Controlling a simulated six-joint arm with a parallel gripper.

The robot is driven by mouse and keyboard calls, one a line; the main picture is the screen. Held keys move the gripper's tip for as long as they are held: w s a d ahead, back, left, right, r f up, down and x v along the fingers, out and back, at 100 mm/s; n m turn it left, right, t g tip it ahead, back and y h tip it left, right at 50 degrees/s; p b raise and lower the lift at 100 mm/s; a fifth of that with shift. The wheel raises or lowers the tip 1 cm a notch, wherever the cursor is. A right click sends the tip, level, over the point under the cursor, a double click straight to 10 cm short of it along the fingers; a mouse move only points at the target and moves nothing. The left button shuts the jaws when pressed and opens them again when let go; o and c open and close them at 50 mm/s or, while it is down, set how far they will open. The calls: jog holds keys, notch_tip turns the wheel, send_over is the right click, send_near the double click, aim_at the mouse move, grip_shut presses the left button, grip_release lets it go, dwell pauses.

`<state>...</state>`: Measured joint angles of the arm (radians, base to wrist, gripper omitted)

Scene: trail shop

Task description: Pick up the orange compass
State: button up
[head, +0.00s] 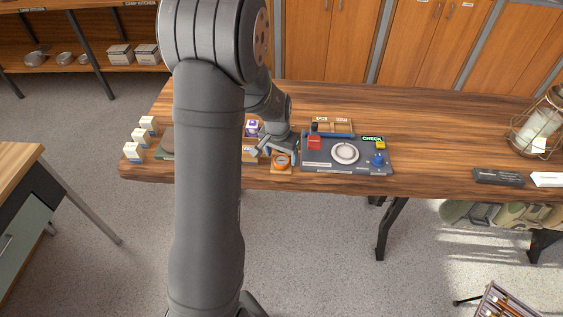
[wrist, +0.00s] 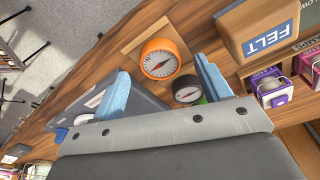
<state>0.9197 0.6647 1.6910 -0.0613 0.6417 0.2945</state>
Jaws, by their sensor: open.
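The orange compass (head: 281,160) lies near the front edge of the wooden table, on a small tan square. In the wrist view the orange compass (wrist: 159,62) shows its white dial and needle, close to the line between my fingertips. My gripper (head: 275,151) is low over the table by the compass. In the wrist view the light-blue fingers of my gripper (wrist: 161,68) are spread wide with nothing held. I cannot tell how high the fingertips are above the compass. A darker compass (wrist: 188,92) sits nearer the palm, partly hidden by it.
A dark grey tray (head: 310,168) with a ring, a red block and a blue piece is just right of my gripper. A box marked FELT (wrist: 262,36) and a small purple-and-white box (wrist: 270,88) stand close by. The table's front edge is near the compass.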

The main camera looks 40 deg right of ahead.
jog(key=shift+w+d+f, duration=0.1)
jog(key=shift+f, duration=0.75)
jog(key=c, duration=1.1)
jog(key=shift+o, duration=0.2)
jog(key=shift+r, duration=0.1)
